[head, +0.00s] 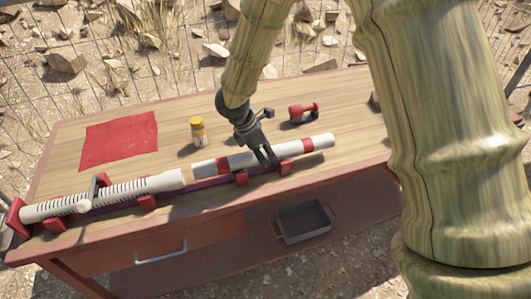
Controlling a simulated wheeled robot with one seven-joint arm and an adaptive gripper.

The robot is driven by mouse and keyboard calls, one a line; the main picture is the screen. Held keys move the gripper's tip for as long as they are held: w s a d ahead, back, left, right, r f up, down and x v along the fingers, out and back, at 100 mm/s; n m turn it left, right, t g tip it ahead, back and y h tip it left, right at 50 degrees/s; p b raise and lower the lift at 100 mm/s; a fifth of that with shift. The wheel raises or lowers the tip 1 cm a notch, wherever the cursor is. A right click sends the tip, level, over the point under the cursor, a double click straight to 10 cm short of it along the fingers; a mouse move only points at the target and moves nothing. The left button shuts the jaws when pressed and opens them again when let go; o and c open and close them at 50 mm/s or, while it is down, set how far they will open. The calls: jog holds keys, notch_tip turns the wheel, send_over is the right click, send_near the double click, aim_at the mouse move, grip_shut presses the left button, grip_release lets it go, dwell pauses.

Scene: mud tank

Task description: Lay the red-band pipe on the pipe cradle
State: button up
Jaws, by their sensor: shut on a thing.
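The red-band pipe (243,159), white with two red bands, is over the right part of the pipe cradle (205,187). The cradle is a long dark rail with red supports. My gripper (266,156) comes down from above and is shut on the pipe between its bands, nearer the right one. The pipe lies roughly along the cradle, its right end reaching past the last support. I cannot tell whether it touches the supports or hangs just above them. The gripper hides a small part of the pipe.
A white slotted pipe (140,188) lies on the cradle's left part, with a small gap to the red-band pipe. A yellow-capped bottle (198,132), a red tool (303,112) and a red cloth (118,140) are behind on the table (170,117). A grey bin (304,221) sits below.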

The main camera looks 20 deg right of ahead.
jog(key=shift+f, duration=0.3)
jog(key=o, duration=1.3)
jog(key=shift+o, duration=0.2)
jog(key=shift+r, duration=0.1)
jog(key=v, duration=1.1)
jog(key=shift+a+r, duration=0.25)
jog(key=shift+r, duration=0.1)
